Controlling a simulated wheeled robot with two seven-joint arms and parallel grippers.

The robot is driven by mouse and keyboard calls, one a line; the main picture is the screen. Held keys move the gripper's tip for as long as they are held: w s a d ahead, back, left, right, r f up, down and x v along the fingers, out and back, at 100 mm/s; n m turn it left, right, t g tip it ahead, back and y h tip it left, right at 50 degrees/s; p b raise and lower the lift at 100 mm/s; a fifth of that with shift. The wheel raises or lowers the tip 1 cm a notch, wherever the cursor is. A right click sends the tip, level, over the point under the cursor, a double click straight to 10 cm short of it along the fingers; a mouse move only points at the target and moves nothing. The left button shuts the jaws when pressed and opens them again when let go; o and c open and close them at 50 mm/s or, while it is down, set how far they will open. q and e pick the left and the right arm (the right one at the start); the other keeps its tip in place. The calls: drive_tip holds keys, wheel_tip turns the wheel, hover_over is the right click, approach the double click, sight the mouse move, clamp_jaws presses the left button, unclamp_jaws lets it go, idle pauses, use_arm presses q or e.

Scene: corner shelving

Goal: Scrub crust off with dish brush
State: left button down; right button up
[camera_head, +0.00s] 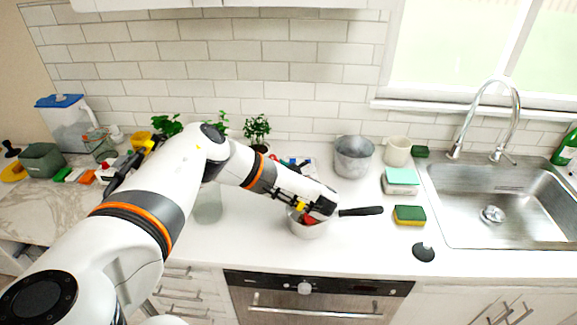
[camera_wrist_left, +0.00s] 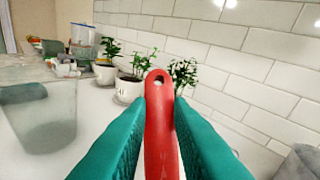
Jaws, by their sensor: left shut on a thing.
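A grey saucepan (camera_head: 308,231) with a long black handle (camera_head: 361,211) pointing right stands on the white counter. My left gripper (camera_head: 316,212) is over the saucepan, pointing down. In the left wrist view its two teal fingers are shut on a red handle (camera_wrist_left: 160,125) with a hole in its end, likely the dish brush. A bit of red (camera_head: 309,219) shows by the gripper at the pan in the head view. The brush head, the crust and most of the pan's inside are hidden. My right gripper is not in view.
A metal pot (camera_head: 353,158), a cream mug (camera_head: 397,151), a teal-topped box (camera_head: 401,181), a yellow-green sponge (camera_head: 409,215) and a black disc (camera_head: 423,252) stand right of the pan. A steel sink (camera_head: 470,210) lies further right. A clear container (camera_head: 208,205) and potted plants (camera_head: 257,129) are left.

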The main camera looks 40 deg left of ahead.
use_arm(q)
drive_tip(key=shift+r+p+x, duration=0.2)
drive_tip(key=shift+p+x, duration=0.3)
drive_tip(key=shift+x, duration=0.8)
drive_tip(key=shift+w+d+r, duration=0.15)
drive_tip(key=shift+w+d, duration=0.15)
drive_tip(key=shift+d, duration=0.35)
drive_tip(key=s+a+p, duration=0.1)
drive_tip(key=a+p, duration=0.1)
drive_tip(key=a, duration=0.1)
drive_tip(key=s+a+p, duration=0.1)
drive_tip(key=a, duration=0.1)
drive_tip(key=shift+s+a, duration=0.15)
drive_tip(key=shift+s, duration=0.25)
idle(1.3)
